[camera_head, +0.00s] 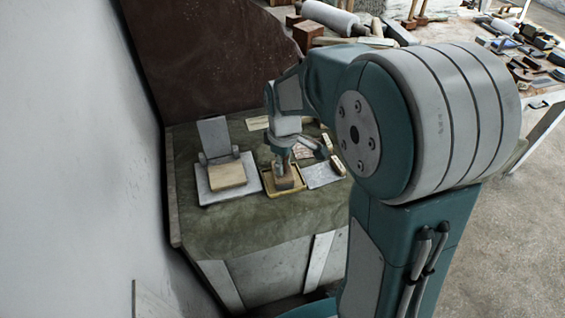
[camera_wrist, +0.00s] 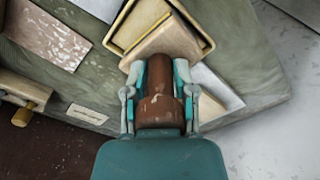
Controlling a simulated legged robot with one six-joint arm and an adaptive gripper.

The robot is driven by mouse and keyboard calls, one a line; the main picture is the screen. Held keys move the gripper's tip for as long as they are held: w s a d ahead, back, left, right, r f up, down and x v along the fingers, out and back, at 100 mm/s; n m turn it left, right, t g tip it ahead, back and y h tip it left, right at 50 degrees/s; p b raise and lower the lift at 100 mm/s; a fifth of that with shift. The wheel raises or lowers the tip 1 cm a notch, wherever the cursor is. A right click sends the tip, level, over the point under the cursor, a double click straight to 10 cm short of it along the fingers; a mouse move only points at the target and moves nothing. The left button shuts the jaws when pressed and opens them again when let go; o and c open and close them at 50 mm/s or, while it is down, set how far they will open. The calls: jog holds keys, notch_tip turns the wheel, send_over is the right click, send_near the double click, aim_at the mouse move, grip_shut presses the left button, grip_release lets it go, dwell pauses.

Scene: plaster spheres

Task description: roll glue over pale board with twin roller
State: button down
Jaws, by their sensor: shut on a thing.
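My gripper (camera_head: 281,163) reaches down over the yellow-rimmed tray (camera_head: 267,188) on the green-covered table. In the wrist view, my gripper (camera_wrist: 159,78) is shut on a brown handle (camera_wrist: 160,110), its fingers on either side. A pale wooden block-like head (camera_wrist: 160,43) shows beyond the handle, over the tray (camera_wrist: 208,40); this seems to be the twin roller, and its rollers are hidden. I cannot tell whether it touches the tray. The pale board (camera_head: 228,174) lies flat on a light plate, left of the tray. Its edge seems to show in the wrist view (camera_wrist: 220,88).
A grey upright plate (camera_head: 214,137) stands behind the board. A light sheet (camera_head: 323,174) lies right of the tray, with small blocks (camera_head: 336,166) beside it. A dark brown panel (camera_head: 210,60) rises behind, and a white wall (camera_head: 70,150) borders the left.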

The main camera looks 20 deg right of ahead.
jog(key=shift+r, duration=3.45)
